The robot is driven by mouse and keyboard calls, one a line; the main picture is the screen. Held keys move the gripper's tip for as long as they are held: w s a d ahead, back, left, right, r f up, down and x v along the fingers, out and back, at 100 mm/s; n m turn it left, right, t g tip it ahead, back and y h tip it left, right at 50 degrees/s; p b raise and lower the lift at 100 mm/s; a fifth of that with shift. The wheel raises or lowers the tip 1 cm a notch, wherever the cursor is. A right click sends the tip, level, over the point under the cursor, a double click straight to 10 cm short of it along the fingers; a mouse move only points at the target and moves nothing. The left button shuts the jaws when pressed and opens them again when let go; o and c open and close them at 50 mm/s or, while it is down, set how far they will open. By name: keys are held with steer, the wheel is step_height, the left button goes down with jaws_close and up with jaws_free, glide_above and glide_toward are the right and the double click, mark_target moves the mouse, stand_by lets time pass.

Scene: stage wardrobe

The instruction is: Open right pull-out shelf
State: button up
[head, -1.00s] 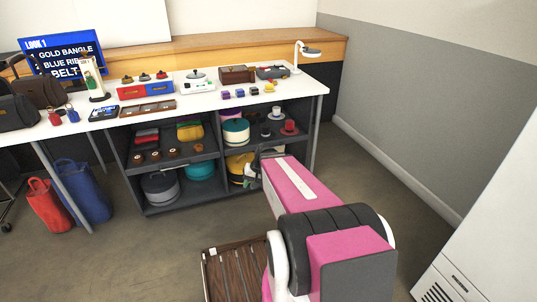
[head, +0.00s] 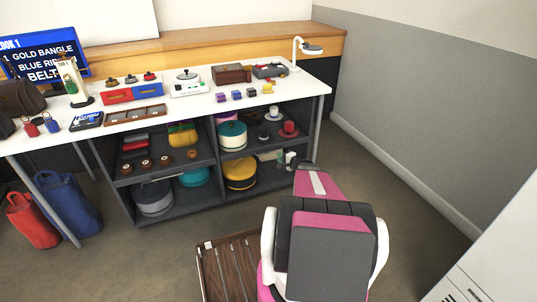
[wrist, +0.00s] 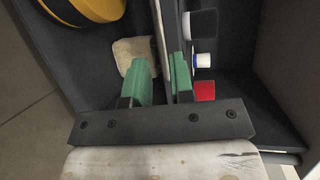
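The right pull-out shelf (head: 263,148) is in the dark unit under the white table, in the upper right bay. It carries hats and cups and looks pushed in, level with the unit's front. My gripper (head: 288,160) is low at the right part of this shelf's front, partly hidden by my arm. In the wrist view its green fingertips (wrist: 160,80) stand a little apart, on either side of a thin grey bar (wrist: 158,30). I cannot tell whether this bar is the shelf's handle or its edge, or whether the fingers touch it.
A yellow hat (head: 240,172) sits on the lower right level. The left pull-out shelf (head: 187,156) holds rolls and folded cloth. A table leg (head: 319,130) stands close to the right of my gripper. A slatted wooden crate (head: 203,270) is on the floor beside my base.

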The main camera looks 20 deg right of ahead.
steer(key=x, duration=0.9)
steer(key=shift+w+a, duration=0.2)
steer(key=shift+w, duration=0.15)
jaws_close()
